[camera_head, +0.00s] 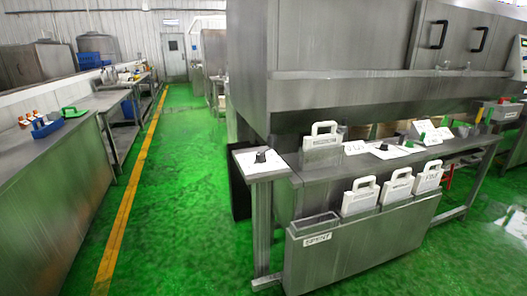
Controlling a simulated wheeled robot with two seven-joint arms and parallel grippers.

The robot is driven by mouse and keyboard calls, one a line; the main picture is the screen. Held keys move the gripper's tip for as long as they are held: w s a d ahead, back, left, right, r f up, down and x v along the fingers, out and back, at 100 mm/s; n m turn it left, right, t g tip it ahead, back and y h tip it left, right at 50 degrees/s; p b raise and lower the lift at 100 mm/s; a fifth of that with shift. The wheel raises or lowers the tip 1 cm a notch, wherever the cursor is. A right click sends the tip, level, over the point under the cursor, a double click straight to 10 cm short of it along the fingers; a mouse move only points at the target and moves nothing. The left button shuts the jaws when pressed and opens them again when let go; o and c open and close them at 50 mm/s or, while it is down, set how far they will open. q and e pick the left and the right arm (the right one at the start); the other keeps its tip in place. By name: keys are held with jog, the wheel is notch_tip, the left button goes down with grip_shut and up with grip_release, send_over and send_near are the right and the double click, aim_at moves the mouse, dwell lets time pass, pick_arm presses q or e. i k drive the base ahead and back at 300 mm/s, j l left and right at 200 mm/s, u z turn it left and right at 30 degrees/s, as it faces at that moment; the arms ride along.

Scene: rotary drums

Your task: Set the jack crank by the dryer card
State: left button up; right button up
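Several white cards with loop handles show in the head view. One handled card (322,145) stands upright on the back of the steel bench. Three more handled cards, a left one (360,196), a middle one (397,186) and a right one (429,177), stand in a rack along its front. Their lettering is too small to read, so I cannot tell which is the dryer card. A black knob (261,156) sits on a pale plate at the bench's left end. Another dark knob (383,147) sits on a white sheet. I cannot tell which is the jack crank. Neither gripper is in view.
A labelled steel bin front (345,246) hangs below the bench (318,172). A large steel machine (325,50) rises behind it. Left, a counter (45,150) holds a blue box (47,125) and green-handled item (73,112). The green floor (190,200) between is clear.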

aim_at(261, 156)
jog(key=i+l+z, duration=0.25)
jog(key=i+z, duration=0.2)
jog(key=i, duration=0.2)
jog(key=i+z, duration=0.45)
jog(key=i, duration=0.2)
jog(key=i+j+z, duration=0.15)
jog(key=i+z, duration=0.3)
jog(key=i, duration=0.2)
jog(key=k+u, duration=0.15)
jog(key=u, duration=1.85)
jog(key=i+j+z, duration=0.1)
jog(key=j+z, duration=0.65)
jog(key=i+j+z, duration=0.1)
jog(key=j+z, duration=0.3)
jog(key=l, duration=0.1)
